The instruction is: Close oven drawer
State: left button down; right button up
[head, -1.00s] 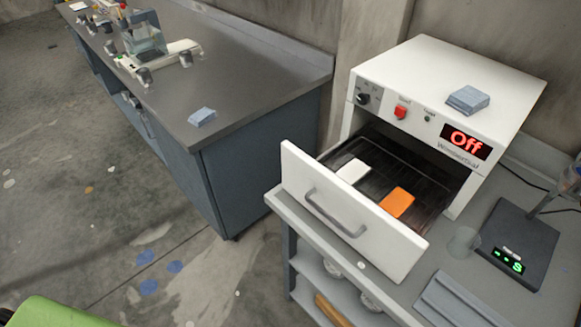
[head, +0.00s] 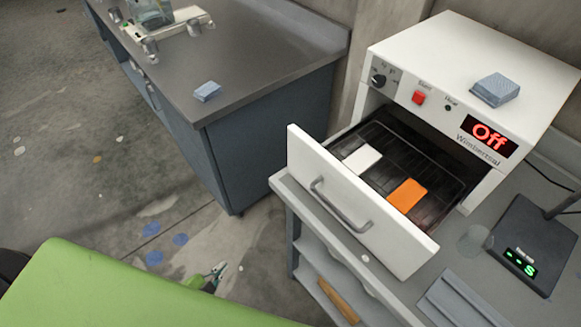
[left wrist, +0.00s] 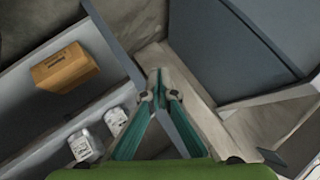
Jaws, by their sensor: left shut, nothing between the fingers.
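The white oven (head: 468,55) stands on the bench at the right, its display reading "Off". Its drawer (head: 360,199) is pulled out, with a grey bar handle (head: 337,207) on the front panel. A white piece (head: 362,159) and an orange piece (head: 407,195) lie on the dark rack inside. My left gripper (head: 217,271) is low over the floor, left of the bench and apart from the drawer. It is shut and empty; its closed fingertips also show in the left wrist view (left wrist: 158,78). My right gripper is not in view.
A blue-grey block (head: 495,89) sits on the oven. A scale (head: 525,246) and a clear beaker (head: 475,240) stand right of the drawer. Shelves under the bench hold a brown block (left wrist: 65,68) and jars (left wrist: 84,145). A second bench (head: 262,70) stands behind; floor between is open.

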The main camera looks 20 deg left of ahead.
aim_at(300, 163)
pick_arm(q)
jog(key=w+r+m+t+h, duration=0.25)
jog(key=w+r+m, duration=0.25)
jog(key=r, duration=0.9)
jog(key=d+r+m+t+h, duration=0.1)
jog(key=d+r+m+h, duration=0.35)
jog(key=r, duration=0.65)
jog(key=d+r+m+t+h, duration=0.1)
jog(key=d+r+m+h, duration=0.1)
jog(key=d+r+m, duration=0.75)
jog(key=w+d+n+p, duration=0.1)
jog(key=w, duration=0.2)
jog(key=w+d+r+n+p, duration=0.1)
jog(key=w+p, duration=0.1)
jog(key=w, duration=0.2)
jog(key=w+r+n+p, duration=0.1)
jog(key=w+p, duration=0.1)
jog(key=w, duration=0.1)
jog(key=shift+w+d+r, duration=0.2)
jog(key=shift+w+d, duration=0.1)
jog(key=shift+d, duration=0.1)
jog(key=shift+w+d+f, duration=0.15)
jog(key=shift+w+d, duration=0.25)
jog(key=shift+w, duration=0.15)
jog(key=shift+w, duration=0.1)
